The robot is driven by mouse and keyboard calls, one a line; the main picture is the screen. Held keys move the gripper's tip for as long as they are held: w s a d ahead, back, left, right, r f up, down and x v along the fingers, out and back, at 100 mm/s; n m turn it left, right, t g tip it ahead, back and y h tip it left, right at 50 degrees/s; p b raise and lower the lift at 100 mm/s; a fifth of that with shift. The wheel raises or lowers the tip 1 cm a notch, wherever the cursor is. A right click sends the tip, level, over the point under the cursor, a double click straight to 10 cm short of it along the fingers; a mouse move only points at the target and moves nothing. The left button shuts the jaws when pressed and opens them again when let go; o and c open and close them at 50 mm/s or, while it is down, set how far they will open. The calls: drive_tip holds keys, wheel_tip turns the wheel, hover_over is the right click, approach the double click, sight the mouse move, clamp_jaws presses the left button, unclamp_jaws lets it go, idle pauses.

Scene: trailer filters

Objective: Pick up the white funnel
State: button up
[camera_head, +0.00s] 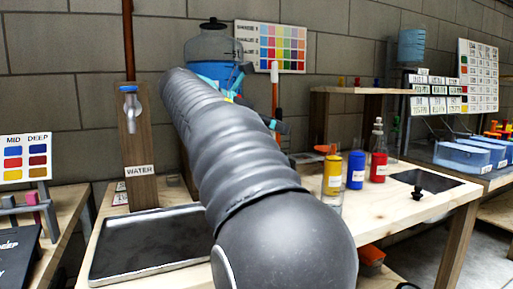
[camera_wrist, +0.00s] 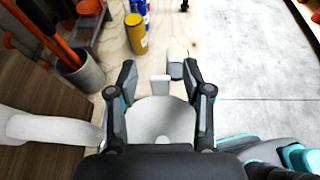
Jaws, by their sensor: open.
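The white funnel (camera_wrist: 160,118) shows in the wrist view as a pale round shape with a small tab on its far side. It lies between the two fingers of my gripper (camera_wrist: 159,70), which are spread apart with visible gaps to it. My dark palm hides its near side. I cannot tell its height relative to the fingers. In the head view my grey arm covers the middle of the bench, and I cannot see the funnel there. Only teal-and-dark parts of my gripper show past the arm.
A yellow bottle (camera_head: 333,174), a blue bottle (camera_head: 356,170) and a red bottle (camera_head: 379,166) stand on the wooden bench (camera_head: 440,210). A grey cup (camera_wrist: 84,74) holds orange-handled tools. A dark tray (camera_head: 140,246) lies below the water tap (camera_head: 130,98). Open floor (camera_wrist: 258,75) lies right.

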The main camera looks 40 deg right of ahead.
clamp_jaws()
drive_tip(key=shift+r, duration=0.1)
